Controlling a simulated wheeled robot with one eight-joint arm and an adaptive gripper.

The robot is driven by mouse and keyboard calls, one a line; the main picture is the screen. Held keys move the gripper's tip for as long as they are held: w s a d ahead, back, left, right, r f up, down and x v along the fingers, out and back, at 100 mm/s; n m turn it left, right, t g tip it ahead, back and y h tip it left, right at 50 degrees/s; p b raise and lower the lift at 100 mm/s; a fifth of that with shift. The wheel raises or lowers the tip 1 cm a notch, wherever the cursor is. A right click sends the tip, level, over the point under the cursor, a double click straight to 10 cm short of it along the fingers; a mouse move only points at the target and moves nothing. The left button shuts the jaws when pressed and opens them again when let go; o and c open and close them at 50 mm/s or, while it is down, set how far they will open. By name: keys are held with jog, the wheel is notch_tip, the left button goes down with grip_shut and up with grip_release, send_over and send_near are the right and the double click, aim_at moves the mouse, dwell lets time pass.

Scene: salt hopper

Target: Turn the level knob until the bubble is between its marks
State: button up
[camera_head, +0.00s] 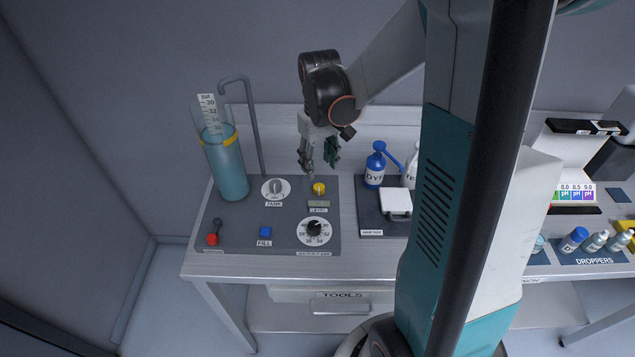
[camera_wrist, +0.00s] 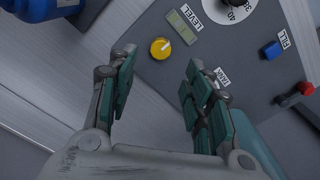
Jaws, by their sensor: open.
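The level knob is a small yellow knob (camera_head: 319,188) on the dark grey panel; it also shows in the wrist view (camera_wrist: 160,48) with a pale pointer line. Beside it is the small greenish level vial (camera_head: 319,203), which also shows in the wrist view (camera_wrist: 184,26) next to the LEVEL label. The bubble and its marks are too small to make out. My gripper (camera_head: 319,172) is open and empty, above the panel near the yellow knob. In the wrist view its fingers (camera_wrist: 155,85) stand apart, with the knob beyond the gap between them, not touched.
The panel (camera_head: 240,215) also holds a tank knob (camera_head: 276,189), a blue FILL button (camera_head: 265,231), a red-tipped lever (camera_head: 212,239) and a numbered dial (camera_head: 314,231). A tall liquid cylinder (camera_head: 226,165) stands at left. A blue DYE bottle (camera_head: 375,167) stands close at right.

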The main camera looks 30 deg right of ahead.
aim_at(319, 186)
notch_tip(319, 186, down, 8)
jog(key=shift+f+b, duration=0.1)
jog(key=shift+b, duration=0.9)
jog(key=c, duration=1.1)
